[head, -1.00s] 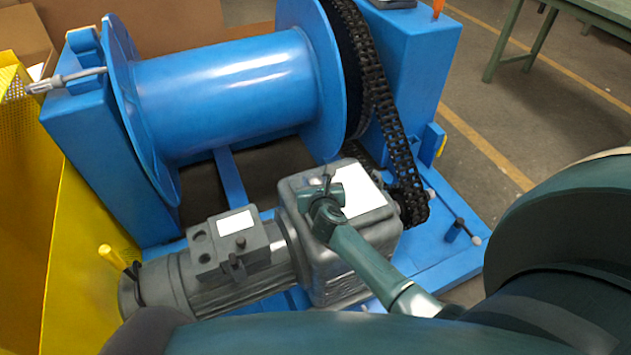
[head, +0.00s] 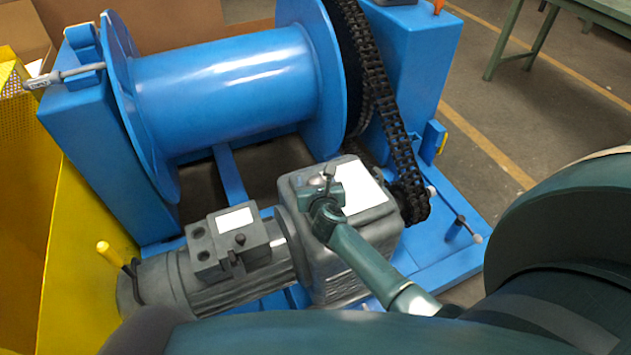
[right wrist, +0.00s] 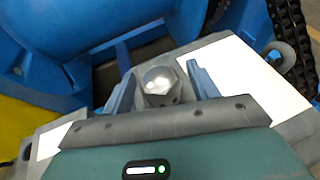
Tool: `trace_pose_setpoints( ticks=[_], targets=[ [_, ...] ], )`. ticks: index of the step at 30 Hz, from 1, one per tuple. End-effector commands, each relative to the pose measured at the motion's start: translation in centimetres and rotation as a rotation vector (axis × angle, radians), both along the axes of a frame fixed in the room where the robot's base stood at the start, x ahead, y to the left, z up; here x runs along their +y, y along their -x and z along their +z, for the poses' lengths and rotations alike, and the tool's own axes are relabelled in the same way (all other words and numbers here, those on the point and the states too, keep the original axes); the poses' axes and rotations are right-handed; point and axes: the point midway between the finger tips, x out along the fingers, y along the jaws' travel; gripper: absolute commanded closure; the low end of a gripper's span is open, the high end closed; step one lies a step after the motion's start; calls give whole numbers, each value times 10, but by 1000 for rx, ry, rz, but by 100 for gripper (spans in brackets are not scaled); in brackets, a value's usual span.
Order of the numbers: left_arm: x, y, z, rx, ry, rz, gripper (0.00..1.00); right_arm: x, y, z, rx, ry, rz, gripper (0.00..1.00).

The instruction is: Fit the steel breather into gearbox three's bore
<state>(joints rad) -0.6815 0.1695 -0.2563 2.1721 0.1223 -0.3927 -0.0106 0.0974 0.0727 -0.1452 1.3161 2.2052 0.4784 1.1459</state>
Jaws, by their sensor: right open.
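The steel breather (right wrist: 161,84), a silver hex-headed plug, stands between the two blue-grey fingers of my right gripper (right wrist: 161,88) in the right wrist view. The fingers are open, with a gap on each side of it. In the head view its shiny top (head: 316,184) shows small beside my right gripper (head: 324,187), over the top of the grey gearbox (head: 348,225). The breather's lower end and the bore are hidden, so I cannot tell how deep it sits. My left gripper is not in view.
A grey motor (head: 220,275) joins the gearbox on the left. A blue drum (head: 230,95) stands behind, with a black chain (head: 385,100) running down at the gearbox's right. A yellow panel (head: 85,240) stands at left. Open floor (head: 540,120) lies at right.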

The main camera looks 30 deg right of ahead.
Motion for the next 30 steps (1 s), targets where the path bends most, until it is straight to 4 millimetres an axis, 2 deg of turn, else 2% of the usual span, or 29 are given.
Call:
trace_pose_setpoints(
  ticks=[5, 7, 8, 10, 21, 25, 30],
  targets=[
    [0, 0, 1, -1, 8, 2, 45, 0, 0, -1, 1, 1, 0, 41],
    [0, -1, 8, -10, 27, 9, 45, 0, 0, -1, 1, 1, 0, 41],
    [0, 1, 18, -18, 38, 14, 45, 2, 6, 2, 3, -1, 1, 41],
    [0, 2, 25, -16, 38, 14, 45, 6, 20, 9, 3, -2, 1, 41],
    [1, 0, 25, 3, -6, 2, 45, 30, 92, 41, 1, -2, -1, 41],
    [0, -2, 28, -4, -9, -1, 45, 35, 107, 47, 1, -2, 1, 41],
    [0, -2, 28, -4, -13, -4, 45, 38, 115, 51, 0, 0, 0, 41]
  ],
)
